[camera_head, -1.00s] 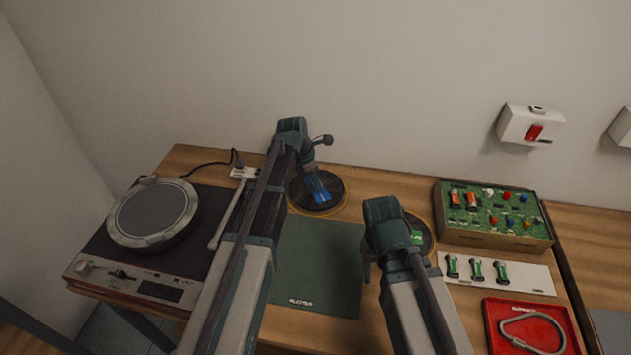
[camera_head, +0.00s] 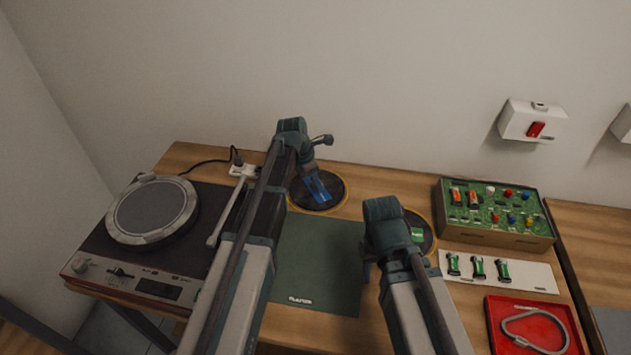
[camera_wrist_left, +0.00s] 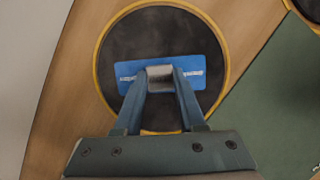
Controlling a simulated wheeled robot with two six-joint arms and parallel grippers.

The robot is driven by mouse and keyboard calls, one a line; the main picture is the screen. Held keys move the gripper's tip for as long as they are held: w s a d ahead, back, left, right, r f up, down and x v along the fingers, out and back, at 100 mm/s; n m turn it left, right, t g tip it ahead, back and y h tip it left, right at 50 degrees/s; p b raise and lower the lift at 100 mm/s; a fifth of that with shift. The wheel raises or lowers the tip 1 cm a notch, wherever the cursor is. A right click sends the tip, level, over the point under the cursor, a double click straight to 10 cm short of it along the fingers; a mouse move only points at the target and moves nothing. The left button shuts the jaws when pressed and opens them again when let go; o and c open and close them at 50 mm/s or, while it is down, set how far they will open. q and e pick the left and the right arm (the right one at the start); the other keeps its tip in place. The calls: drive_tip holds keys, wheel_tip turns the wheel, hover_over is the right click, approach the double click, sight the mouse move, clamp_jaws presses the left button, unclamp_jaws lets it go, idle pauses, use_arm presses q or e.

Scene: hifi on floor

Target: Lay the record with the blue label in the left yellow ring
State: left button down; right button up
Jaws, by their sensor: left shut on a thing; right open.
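The black record with the blue label (camera_head: 330,198) lies inside the left yellow ring (camera_head: 345,196) at the back of the table. In the left wrist view the record (camera_wrist_left: 160,38) fills the ring (camera_wrist_left: 228,60), with the yellow edge showing around it. My left gripper (camera_head: 318,186) is over the record, shut on a silver post at the middle of the blue label (camera_wrist_left: 205,76). My right gripper (camera_head: 384,250) is open, seen from above near the right ring, its fingertips mostly hidden. A record with a green label (camera_head: 417,234) lies in the right yellow ring (camera_head: 434,236), partly covered by my right arm.
A turntable (camera_head: 152,212) stands at the left. A green mat (camera_head: 318,265) lies in the middle. At the right are a box with a circuit board (camera_head: 494,215), a white strip with green cells (camera_head: 520,275) and a red tray (camera_head: 497,340). A white power strip (camera_head: 243,170) sits behind.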

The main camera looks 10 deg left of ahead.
use_arm(q)
drive_tip(key=shift+f, duration=0.1)
use_arm(e)
drive_tip(key=shift+f, duration=0.1)
use_arm(q)
drive_tip(key=shift+c, duration=2.1)
unclamp_jaws()
drive_tip(key=p+v, duration=1.3)
drive_tip(key=shift+r, duration=0.4)
use_arm(e)
wheel_tip(320, 180, up, 13)
use_arm(q)
drive_tip(key=shift+s+r, duration=0.1)
drive_tip(key=shift+s, duration=0.05)
use_arm(e)
drive_tip(key=shift+r, duration=0.25)
use_arm(q)
wheel_tip(320, 180, up, 6)
drive_tip(key=p, duration=0.6)
use_arm(e)
wheel_tip(320, 180, up, 6)
drive_tip(key=shift+f, duration=0.1)
